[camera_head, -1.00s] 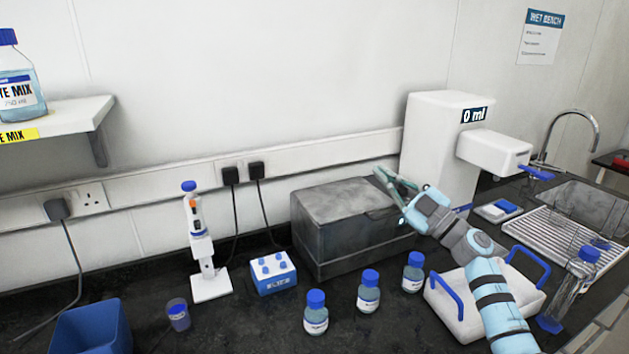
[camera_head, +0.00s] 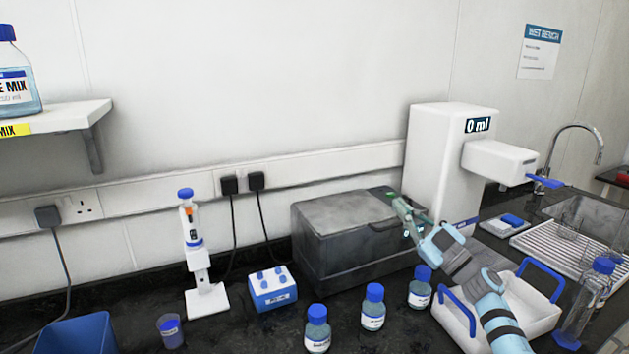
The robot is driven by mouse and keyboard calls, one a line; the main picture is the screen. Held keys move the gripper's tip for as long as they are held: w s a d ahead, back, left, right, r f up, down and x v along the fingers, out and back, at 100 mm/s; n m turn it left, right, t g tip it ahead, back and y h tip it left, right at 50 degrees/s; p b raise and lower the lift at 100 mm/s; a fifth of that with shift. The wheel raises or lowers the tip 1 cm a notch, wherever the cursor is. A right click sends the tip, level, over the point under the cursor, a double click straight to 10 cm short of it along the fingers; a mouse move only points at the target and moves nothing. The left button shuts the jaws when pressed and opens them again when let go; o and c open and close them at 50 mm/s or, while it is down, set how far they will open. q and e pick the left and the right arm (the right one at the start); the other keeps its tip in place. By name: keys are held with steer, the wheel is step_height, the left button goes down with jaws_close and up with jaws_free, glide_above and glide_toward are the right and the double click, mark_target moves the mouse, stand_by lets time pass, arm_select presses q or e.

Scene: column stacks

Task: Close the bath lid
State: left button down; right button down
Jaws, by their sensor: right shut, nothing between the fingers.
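The bath is a dark grey box (camera_head: 350,262) on the black bench, against the back wall. Its grey lid (camera_head: 345,212) lies flat over the top and looks closed. My right gripper (camera_head: 394,196) is shut and empty at the right end of the lid, with its fingertips at about the height of the lid's top. I cannot tell whether it touches the lid. The gripper and forearm hide part of the bath's right side. My left gripper is not in view.
Several blue-capped bottles (camera_head: 373,308) stand in front of the bath. A white tray with blue handles (camera_head: 540,318) lies under my right arm. A white dispenser (camera_head: 440,150) stands right of the bath. A blue rack (camera_head: 272,290) and pipette stand (camera_head: 207,300) are at its left.

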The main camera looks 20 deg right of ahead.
steer(key=shift+r, duration=0.15)
stand_by(0.3)
steer(key=s+d+f+p, duration=0.1)
steer(key=s+p, duration=0.2)
steer(key=s, duration=0.6)
steer(key=shift+d+f, duration=0.15)
steer(key=shift+d, duration=0.2)
steer(key=shift+s, duration=0.15)
